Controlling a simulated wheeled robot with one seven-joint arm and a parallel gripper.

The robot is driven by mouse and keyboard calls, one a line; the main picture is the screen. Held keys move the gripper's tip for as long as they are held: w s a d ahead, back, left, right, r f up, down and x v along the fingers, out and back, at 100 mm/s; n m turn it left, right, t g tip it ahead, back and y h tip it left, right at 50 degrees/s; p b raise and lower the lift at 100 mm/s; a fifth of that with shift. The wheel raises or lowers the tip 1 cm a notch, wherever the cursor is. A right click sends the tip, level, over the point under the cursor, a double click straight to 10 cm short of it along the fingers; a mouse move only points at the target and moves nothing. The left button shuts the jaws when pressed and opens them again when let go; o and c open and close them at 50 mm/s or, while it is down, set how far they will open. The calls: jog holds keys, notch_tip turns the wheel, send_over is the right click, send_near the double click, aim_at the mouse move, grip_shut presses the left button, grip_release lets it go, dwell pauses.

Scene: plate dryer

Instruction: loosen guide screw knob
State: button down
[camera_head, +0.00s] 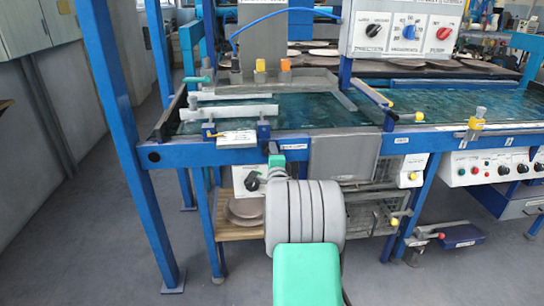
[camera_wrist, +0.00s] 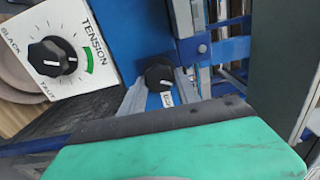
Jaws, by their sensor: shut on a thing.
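A small black knob (camera_wrist: 158,74) with a light pointer mark shows in the middle of the wrist view, on the blue frame. A small white label (camera_wrist: 167,98) is just below it. My gripper (camera_wrist: 160,82) has its grey fingers on either side of this knob and is shut on it. The green and black part at the bottom of the wrist view hides the near side. In the head view my gripper (camera_head: 276,166) is at the front blue rail, and my wrist hides most of the contact; the knob cannot be made out there.
A white panel (camera_wrist: 85,28) marked TENSION, with its own black dial (camera_wrist: 52,57), stands close at the left. It also shows in the head view (camera_head: 250,181). A blue rail (camera_head: 300,142) runs above my gripper. Wire racks (camera_head: 365,215) are at the right.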

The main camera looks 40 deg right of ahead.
jog(key=shift+r+m, duration=0.1)
jog(key=shift+m, duration=0.5)
jog(key=c, duration=0.9)
grip_release()
jog(key=p+v, duration=0.1)
jog(key=v, duration=0.6)
jog(key=shift+s+a, duration=0.25)
